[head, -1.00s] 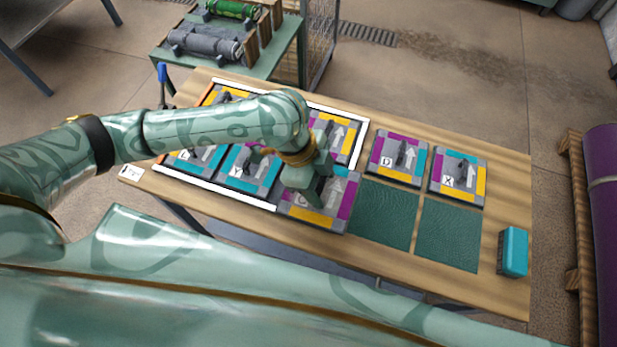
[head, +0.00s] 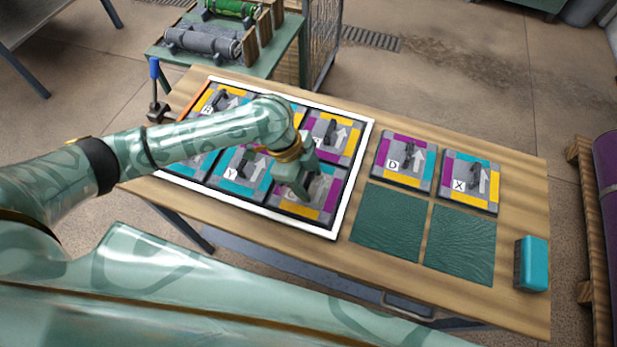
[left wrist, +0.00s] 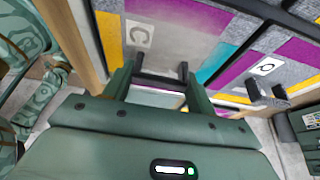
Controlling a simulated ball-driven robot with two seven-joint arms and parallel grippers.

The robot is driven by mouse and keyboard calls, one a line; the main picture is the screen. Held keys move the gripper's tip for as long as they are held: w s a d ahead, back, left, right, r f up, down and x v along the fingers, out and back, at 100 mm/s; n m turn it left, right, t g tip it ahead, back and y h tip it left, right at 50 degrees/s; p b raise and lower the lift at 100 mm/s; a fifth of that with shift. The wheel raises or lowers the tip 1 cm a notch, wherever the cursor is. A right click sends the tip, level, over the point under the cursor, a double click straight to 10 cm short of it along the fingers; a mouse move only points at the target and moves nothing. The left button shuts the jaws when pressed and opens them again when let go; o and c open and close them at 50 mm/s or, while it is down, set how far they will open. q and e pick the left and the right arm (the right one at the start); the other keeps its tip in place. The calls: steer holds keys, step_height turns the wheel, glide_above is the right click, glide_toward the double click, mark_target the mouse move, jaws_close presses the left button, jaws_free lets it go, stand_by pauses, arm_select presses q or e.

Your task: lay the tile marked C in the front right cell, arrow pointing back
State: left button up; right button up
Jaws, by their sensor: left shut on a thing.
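The tile marked C (head: 330,200) has grey, purple and yellow patches, and teal in the left wrist view (left wrist: 200,25). It is at the front right cell of the white-edged frame (head: 356,176), lined up with its walls. Its light arrow shows partly and points back. My left gripper (head: 300,188) is over the tile, shut on its dark handle, which lies between the fingers in the left wrist view (left wrist: 158,81). The gripper hides part of the tile. I cannot tell whether the tile rests fully on the cell floor. My right gripper is not in view.
Other lettered tiles fill the visible neighbouring cells, including Y (head: 240,168). Tiles D (head: 405,160) and X (head: 470,182) lie right of the frame, behind two bare green mats (head: 388,222). A teal brush (head: 532,264) stands at the table's right end.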

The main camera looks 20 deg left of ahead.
arm_select(q)
steer(key=shift+f, duration=0.15)
steer(key=o, duration=1)
steer(key=shift+o, duration=0.2)
steer(key=p+v, duration=0.4)
steer(key=v, duration=0.8)
